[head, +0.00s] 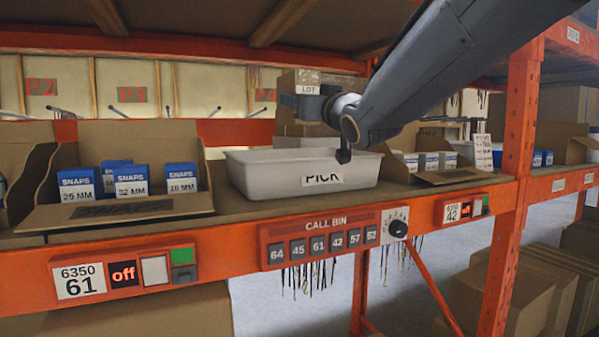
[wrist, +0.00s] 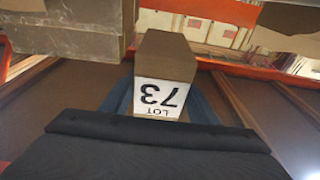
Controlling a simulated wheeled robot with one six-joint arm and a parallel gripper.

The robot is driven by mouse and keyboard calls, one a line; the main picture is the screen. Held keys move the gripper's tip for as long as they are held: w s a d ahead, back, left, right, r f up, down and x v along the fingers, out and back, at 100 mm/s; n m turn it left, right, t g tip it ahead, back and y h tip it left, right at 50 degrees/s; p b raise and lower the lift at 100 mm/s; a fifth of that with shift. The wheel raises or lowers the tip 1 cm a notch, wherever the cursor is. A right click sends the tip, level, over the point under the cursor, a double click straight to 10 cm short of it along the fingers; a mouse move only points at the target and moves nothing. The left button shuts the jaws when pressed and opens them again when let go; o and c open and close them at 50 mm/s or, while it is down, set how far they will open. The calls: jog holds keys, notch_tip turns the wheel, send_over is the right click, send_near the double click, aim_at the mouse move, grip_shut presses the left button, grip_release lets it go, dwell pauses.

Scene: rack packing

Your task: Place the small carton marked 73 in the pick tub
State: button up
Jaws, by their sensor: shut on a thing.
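A small brown carton with a white label reading LOT 73 (wrist: 163,95) sits between my gripper's blue-grey fingers in the wrist view, its print upside down there. In the head view a brown carton with a LOT label (head: 307,89) shows at my gripper (head: 303,104); a finger covers the lower part of its label. My gripper is shut on the carton. The white pick tub (head: 254,178), marked PICK, stands on the shelf. Gripper and carton appear above the tub's back rim in the head view; their exact depth is unclear. The tub's floor is hidden.
An open carton of blue-and-white SNAPS boxes (head: 130,182) stands left of the tub. Another open carton with small white boxes (head: 445,177) stands right. An orange beam with a call bin panel (head: 325,239) runs in front. An orange upright (head: 520,130) stands at right; a shelf is overhead.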

notch_tip(320, 180, down, 9)
jog(key=p, duration=0.2)
jog(key=shift+f+p, duration=0.2)
jog(key=shift+p, duration=0.15)
jog(key=shift+f+b, duration=0.65)
jog(key=shift+b, duration=0.05)
jog(key=o, duration=1)
jog(key=shift+o, duration=0.2)
